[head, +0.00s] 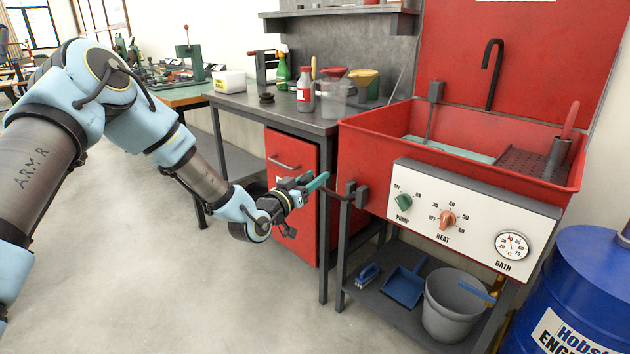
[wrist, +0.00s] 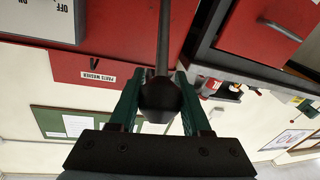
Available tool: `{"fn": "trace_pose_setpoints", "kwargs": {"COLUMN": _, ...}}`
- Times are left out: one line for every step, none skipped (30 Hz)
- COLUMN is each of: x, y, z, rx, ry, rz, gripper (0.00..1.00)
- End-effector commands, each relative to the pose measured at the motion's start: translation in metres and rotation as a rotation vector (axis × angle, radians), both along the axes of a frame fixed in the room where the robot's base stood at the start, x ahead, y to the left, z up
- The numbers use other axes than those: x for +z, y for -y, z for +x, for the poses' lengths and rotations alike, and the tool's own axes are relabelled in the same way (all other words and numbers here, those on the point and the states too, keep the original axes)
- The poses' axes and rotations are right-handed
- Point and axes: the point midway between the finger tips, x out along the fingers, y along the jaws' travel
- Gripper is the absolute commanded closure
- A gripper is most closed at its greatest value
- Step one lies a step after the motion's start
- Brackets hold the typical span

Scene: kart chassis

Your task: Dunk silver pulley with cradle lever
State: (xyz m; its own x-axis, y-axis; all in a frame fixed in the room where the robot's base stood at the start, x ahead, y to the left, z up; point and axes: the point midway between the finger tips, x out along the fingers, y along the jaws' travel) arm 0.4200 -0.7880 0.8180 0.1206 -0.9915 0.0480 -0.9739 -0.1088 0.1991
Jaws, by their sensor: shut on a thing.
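My gripper (head: 317,182), with green fingers, is at the left end of the red parts washer (head: 375,130). It is shut on the dark knob of the cradle lever (head: 338,196). In the wrist view the knob (wrist: 158,97) sits between the green fingers, and its rod runs away toward the washer. The lever joins a black pivot block (head: 361,196) on the washer's left side. Pale liquid (head: 450,149) shows in the basin. I cannot make out the silver pulley; the basin's near wall hides part of the inside.
A grey bench (head: 240,101) with bottles and a jug (head: 334,99) stands left of the washer. The control panel (head: 470,215) is on its front. A bucket (head: 452,303) sits on the lower shelf. A blue drum (head: 585,285) is at right. The left floor is clear.

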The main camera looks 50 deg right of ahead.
Motion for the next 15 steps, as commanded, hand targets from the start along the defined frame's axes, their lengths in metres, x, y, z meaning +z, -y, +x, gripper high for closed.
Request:
{"fn": "trace_pose_setpoints", "kwargs": {"x": -0.014, "y": -0.003, "z": 0.002, "rx": 0.005, "ry": -0.001, "rz": -0.019, "gripper": 1.0}}
{"fn": "trace_pose_setpoints", "kwargs": {"x": -0.016, "y": -0.005, "z": 0.002, "rx": 0.004, "ry": -0.001, "rz": -0.031, "gripper": 1.0}}
{"fn": "trace_pose_setpoints", "kwargs": {"x": -0.019, "y": -0.007, "z": 0.002, "rx": 0.004, "ry": -0.002, "rz": -0.047, "gripper": 1.0}}
{"fn": "trace_pose_setpoints", "kwargs": {"x": -0.021, "y": -0.008, "z": 0.003, "rx": 0.004, "ry": -0.002, "rz": -0.059, "gripper": 1.0}}
{"fn": "trace_pose_setpoints", "kwargs": {"x": -0.023, "y": -0.009, "z": 0.003, "rx": 0.004, "ry": -0.004, "rz": -0.07, "gripper": 1.0}}
{"fn": "trace_pose_setpoints", "kwargs": {"x": -0.027, "y": -0.011, "z": 0.003, "rx": 0.004, "ry": -0.005, "rz": -0.086, "gripper": 1.0}}
{"fn": "trace_pose_setpoints", "kwargs": {"x": -0.029, "y": -0.012, "z": 0.003, "rx": 0.005, "ry": -0.005, "rz": -0.098, "gripper": 1.0}}
{"fn": "trace_pose_setpoints", "kwargs": {"x": -0.031, "y": -0.013, "z": 0.003, "rx": 0.005, "ry": -0.006, "rz": -0.109, "gripper": 1.0}}
{"fn": "trace_pose_setpoints", "kwargs": {"x": -0.033, "y": -0.015, "z": 0.003, "rx": 0.004, "ry": -0.006, "rz": -0.123, "gripper": 1.0}}
{"fn": "trace_pose_setpoints", "kwargs": {"x": -0.035, "y": -0.016, "z": 0.003, "rx": 0.004, "ry": -0.007, "rz": -0.133, "gripper": 1.0}}
{"fn": "trace_pose_setpoints", "kwargs": {"x": -0.036, "y": -0.017, "z": 0.003, "rx": 0.005, "ry": -0.008, "rz": -0.142, "gripper": 1.0}}
{"fn": "trace_pose_setpoints", "kwargs": {"x": -0.037, "y": -0.018, "z": 0.003, "rx": 0.005, "ry": -0.009, "rz": -0.154, "gripper": 1.0}}
{"fn": "trace_pose_setpoints", "kwargs": {"x": -0.038, "y": -0.019, "z": 0.003, "rx": 0.004, "ry": -0.01, "rz": -0.16, "gripper": 1.0}}
{"fn": "trace_pose_setpoints", "kwargs": {"x": -0.039, "y": -0.019, "z": 0.003, "rx": 0.004, "ry": -0.01, "rz": -0.167, "gripper": 1.0}}
{"fn": "trace_pose_setpoints", "kwargs": {"x": -0.039, "y": -0.02, "z": 0.003, "rx": 0.004, "ry": -0.01, "rz": -0.173, "gripper": 1.0}}
